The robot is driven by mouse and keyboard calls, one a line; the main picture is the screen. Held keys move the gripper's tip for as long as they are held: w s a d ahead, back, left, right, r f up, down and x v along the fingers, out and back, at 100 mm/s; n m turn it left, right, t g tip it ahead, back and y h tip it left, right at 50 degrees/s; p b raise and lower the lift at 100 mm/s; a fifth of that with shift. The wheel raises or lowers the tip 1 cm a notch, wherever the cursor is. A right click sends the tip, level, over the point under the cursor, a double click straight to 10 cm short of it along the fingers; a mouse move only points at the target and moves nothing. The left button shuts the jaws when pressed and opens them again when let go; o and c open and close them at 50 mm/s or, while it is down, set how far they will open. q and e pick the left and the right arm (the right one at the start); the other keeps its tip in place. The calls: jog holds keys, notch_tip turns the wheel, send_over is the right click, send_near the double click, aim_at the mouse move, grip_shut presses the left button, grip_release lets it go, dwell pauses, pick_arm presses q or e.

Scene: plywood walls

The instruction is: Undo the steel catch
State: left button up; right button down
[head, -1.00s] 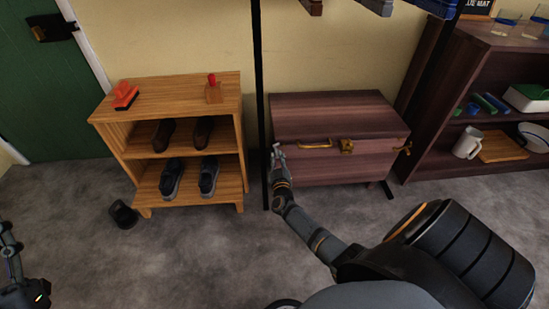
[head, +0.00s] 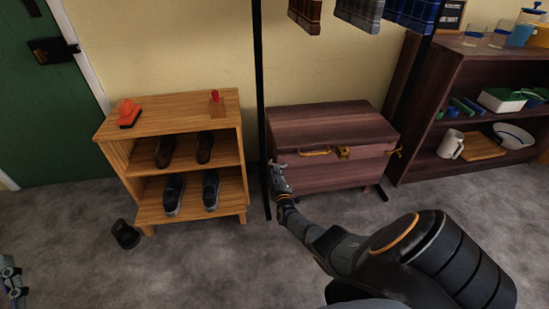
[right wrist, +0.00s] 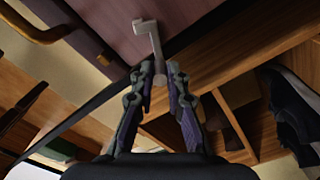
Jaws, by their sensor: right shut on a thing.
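The steel catch (right wrist: 150,45) is a thin grey lever with a hooked upper end, at the left end of the front of a dark reddish wooden chest (head: 330,125). The chest's lid is down. My right gripper (right wrist: 159,76) is shut on the catch's lower end in the right wrist view. In the head view the right gripper (head: 277,172) is at the chest's front left corner; the catch is small and partly hidden there. My left gripper (head: 11,278) shows only partly at the lower left edge, and its jaws are unclear.
The chest also has a brass handle (head: 314,153), a brass clasp (head: 344,152) and another brass fitting (head: 396,151) at its right end. A black rack post (head: 260,100) stands close left of my right gripper. A wooden shoe shelf (head: 180,105) is beyond it.

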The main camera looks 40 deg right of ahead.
jog(key=shift+f+n, duration=0.25)
jog(key=shift+n, duration=0.25)
pick_arm(q)
jog(key=shift+s+r, duration=0.15)
jog(key=shift+r, duration=0.3)
pick_arm(e)
jog(key=shift+f+n, duration=0.1)
jog(key=shift+n, duration=0.2)
pick_arm(q)
jog(key=shift+r+t, duration=0.1)
jog(key=shift+t, duration=0.2)
pick_arm(e)
jog(key=c, duration=1.3)
grip_release()
jog(key=shift+c, duration=0.2)
